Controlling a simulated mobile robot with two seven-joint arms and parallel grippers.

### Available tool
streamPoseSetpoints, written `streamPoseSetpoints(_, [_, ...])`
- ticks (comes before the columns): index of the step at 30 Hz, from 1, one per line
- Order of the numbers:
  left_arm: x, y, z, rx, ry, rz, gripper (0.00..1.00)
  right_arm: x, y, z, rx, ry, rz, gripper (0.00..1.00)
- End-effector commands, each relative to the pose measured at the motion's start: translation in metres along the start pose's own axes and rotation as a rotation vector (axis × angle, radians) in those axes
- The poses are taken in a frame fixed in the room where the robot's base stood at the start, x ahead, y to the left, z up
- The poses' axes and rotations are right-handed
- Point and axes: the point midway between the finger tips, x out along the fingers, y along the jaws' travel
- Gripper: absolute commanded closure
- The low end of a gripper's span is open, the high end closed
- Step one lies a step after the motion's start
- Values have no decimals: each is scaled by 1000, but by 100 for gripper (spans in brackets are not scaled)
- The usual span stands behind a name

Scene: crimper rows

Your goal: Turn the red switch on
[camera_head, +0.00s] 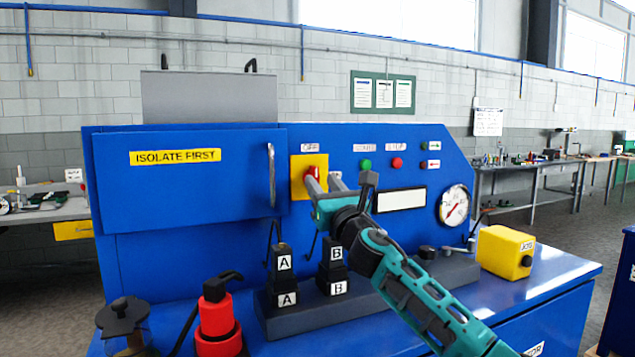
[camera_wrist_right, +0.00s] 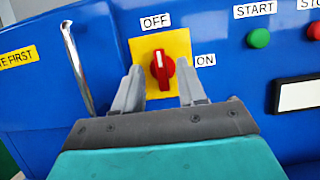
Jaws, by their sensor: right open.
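The red switch (camera_wrist_right: 161,69) is a round red knob with a white pointer line on a yellow square plate. Its pointer stands upright, toward the OFF label (camera_wrist_right: 156,22); the ON label (camera_wrist_right: 205,60) is at the plate's right. In the head view the red switch (camera_head: 312,172) is partly hidden by my gripper. My right gripper (camera_head: 321,182) is in front of the plate. In the right wrist view the right gripper (camera_wrist_right: 161,85) is open, one finger on each side of the knob's lower part, with no visible grip on it. My left gripper is not in view.
A silver door handle (camera_head: 271,175) is left of the plate. Green (camera_head: 365,164) and red (camera_head: 397,163) buttons and a gauge (camera_head: 454,205) are to the right. Below stand black blocks labelled A (camera_head: 285,262) and B (camera_head: 336,252), a red bottle-like object (camera_head: 217,315) and a yellow box (camera_head: 505,251).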

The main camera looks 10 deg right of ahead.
Motion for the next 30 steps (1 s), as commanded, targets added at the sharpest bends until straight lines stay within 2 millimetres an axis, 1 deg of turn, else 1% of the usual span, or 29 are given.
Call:
streamPoseSetpoints(1, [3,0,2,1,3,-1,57,6,0,-2,2,-4,-4,60])
streamPoseSetpoints(6, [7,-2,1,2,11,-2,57,20,0,-9,1,-1,-1,60])
streamPoseSetpoints(10, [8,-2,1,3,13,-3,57,28,0,-8,1,-2,-2,60])
streamPoseSetpoints(15, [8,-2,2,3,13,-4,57,32,0,-8,0,-1,-1,60])
streamPoseSetpoints(22, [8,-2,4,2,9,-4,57,32,-1,-8,-1,-1,-1,60])
streamPoseSetpoints(23, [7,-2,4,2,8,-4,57,32,-1,-8,-1,-1,-1,61])
streamPoseSetpoints(30, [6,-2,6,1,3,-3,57,32,-1,-8,-1,-1,-1,84])
